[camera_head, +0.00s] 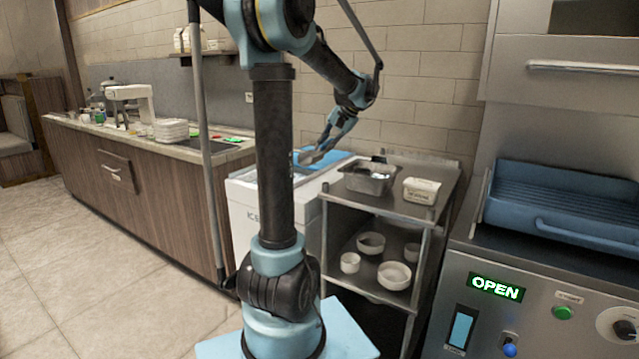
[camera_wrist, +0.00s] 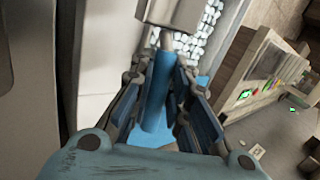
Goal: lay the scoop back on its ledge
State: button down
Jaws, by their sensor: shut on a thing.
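The scoop has a blue handle (camera_wrist: 155,108) and a grey metal head, which shows at the top of the wrist view (camera_wrist: 172,14). My gripper (camera_wrist: 162,75) is shut around the handle, with the head reaching out beyond the fingertips. In the head view my gripper (camera_head: 314,153) is over the white ice chest (camera_head: 240,205), close to its blue lid (camera_head: 322,158). My arm hides part of the chest there. Loose ice (camera_wrist: 196,42) shows beside and below the scoop head. I cannot make out the ledge in either view.
A metal shelf cart (camera_head: 420,204) stands right of the chest, with a steel pan (camera_head: 370,179) and a white tub (camera_head: 422,190) on top and several white bowls below. A wooden counter (camera_head: 150,190) runs along the left. A steel machine (camera_head: 460,300) stands front right.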

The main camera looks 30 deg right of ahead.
jog(key=shift+f, duration=4.7)
jog(key=c, duration=1.5)
grip_release()
jog(key=shift+c, duration=0.2)
